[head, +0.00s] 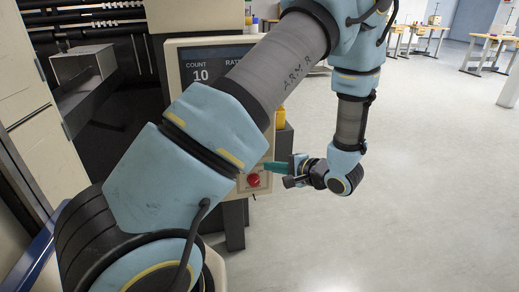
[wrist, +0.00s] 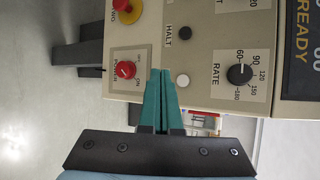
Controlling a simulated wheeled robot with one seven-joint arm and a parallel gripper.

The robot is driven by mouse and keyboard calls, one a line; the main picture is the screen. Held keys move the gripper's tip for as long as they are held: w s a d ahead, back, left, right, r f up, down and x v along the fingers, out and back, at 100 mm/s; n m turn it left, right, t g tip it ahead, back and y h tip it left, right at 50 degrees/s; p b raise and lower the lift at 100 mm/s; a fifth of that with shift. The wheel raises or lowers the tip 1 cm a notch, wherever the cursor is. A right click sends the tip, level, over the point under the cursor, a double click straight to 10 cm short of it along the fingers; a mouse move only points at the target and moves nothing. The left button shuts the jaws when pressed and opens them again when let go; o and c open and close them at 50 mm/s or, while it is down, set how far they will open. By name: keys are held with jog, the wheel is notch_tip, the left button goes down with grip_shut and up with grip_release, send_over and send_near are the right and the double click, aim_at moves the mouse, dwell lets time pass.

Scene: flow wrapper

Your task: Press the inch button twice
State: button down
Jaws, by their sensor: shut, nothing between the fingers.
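My gripper (wrist: 161,76) is shut, its two green fingers together with nothing between them. In the wrist view the tips lie over the control panel, just left of a small white button (wrist: 183,80). The fingers cover the spot beside that button where a label could be, so I cannot read which button it is. No label reading inch is visible. I cannot tell whether the tips touch the panel. In the head view my gripper (head: 276,168) is at the panel's lower right edge.
Near the white button are a black button (wrist: 185,32) marked HALT, a RATE dial (wrist: 239,74), a red POWER switch (wrist: 125,69) and a red knob (wrist: 122,5) on yellow. A display (head: 205,65) reads COUNT 10. Open floor (head: 430,180) lies to the right.

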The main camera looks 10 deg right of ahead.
jog(key=shift+w+a, duration=0.15)
jog(key=shift+w, duration=1.05)
jog(key=shift+w+a, duration=0.2)
jog(key=shift+w, duration=1.05)
jog(key=shift+w+a, duration=0.15)
jog(key=shift+w, duration=1.05)
jog(key=shift+w+r+p, duration=0.15)
jog(key=shift+w+p, duration=0.15)
jog(key=shift+p, duration=0.15)
jog(key=shift+w+a+p, duration=0.1)
jog(key=shift+w+p, duration=0.35)
jog(key=shift+w, duration=0.05)
jog(key=shift+s, duration=0.1)
jog(key=shift+s+p, duration=0.7)
jog(key=shift+p, duration=0.05)
